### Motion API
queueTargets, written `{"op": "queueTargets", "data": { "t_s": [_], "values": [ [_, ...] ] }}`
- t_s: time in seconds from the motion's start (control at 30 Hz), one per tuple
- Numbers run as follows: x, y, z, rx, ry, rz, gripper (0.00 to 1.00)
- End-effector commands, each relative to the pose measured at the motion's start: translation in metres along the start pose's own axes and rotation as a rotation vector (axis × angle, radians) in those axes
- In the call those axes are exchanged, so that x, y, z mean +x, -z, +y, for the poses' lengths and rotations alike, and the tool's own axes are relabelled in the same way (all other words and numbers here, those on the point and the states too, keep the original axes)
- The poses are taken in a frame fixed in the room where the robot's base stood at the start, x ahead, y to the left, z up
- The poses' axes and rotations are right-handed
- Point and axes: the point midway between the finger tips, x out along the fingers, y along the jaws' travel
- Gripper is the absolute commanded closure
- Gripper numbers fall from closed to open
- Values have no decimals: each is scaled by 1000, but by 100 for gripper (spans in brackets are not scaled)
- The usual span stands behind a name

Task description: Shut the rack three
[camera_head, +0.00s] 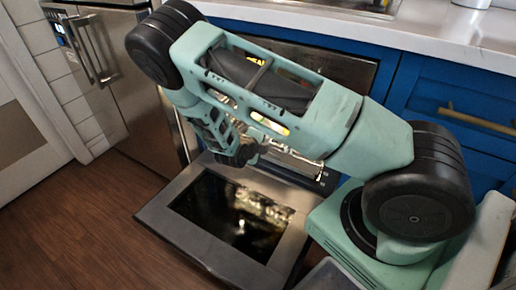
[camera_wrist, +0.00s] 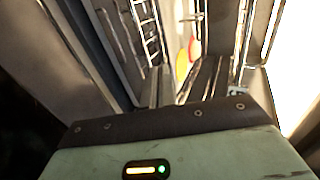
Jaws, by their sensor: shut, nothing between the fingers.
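An oven-like appliance stands under the counter with its door (camera_head: 180,225) folded down. Metal rack wires (camera_head: 290,158) show in its opening, partly hidden behind my arm. In the wrist view, wire racks (camera_wrist: 150,35) run up the picture inside the cavity, with more bars at the right (camera_wrist: 246,35). I cannot tell which one is rack three or how far it is out. My gripper (camera_head: 240,157) is shut and empty, low in front of the opening and above the open door. In the wrist view its green housing fills the bottom and its fingertips are hidden.
A stainless appliance (camera_head: 135,85) with bar handles stands to the left. Blue cabinets (camera_head: 455,100) with a brass handle are on the right, under a white counter (camera_head: 430,30). Wooden floor (camera_head: 75,225) is clear at the front left. Something red and yellow (camera_wrist: 183,65) shows inside the cavity.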

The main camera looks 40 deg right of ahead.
Motion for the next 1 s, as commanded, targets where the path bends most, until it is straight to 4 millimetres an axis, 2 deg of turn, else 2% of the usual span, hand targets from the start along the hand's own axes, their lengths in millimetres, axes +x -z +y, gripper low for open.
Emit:
{"op": "queueTargets", "data": {
  "t_s": [0.17,0.53,0.8,1.0],
  "values": [
    [11,0,-3,1,-1,0,100],
    [13,0,-5,1,0,0,100],
    [50,0,-28,1,2,2,100],
    [59,0,-29,1,1,0,100]
  ]
}}
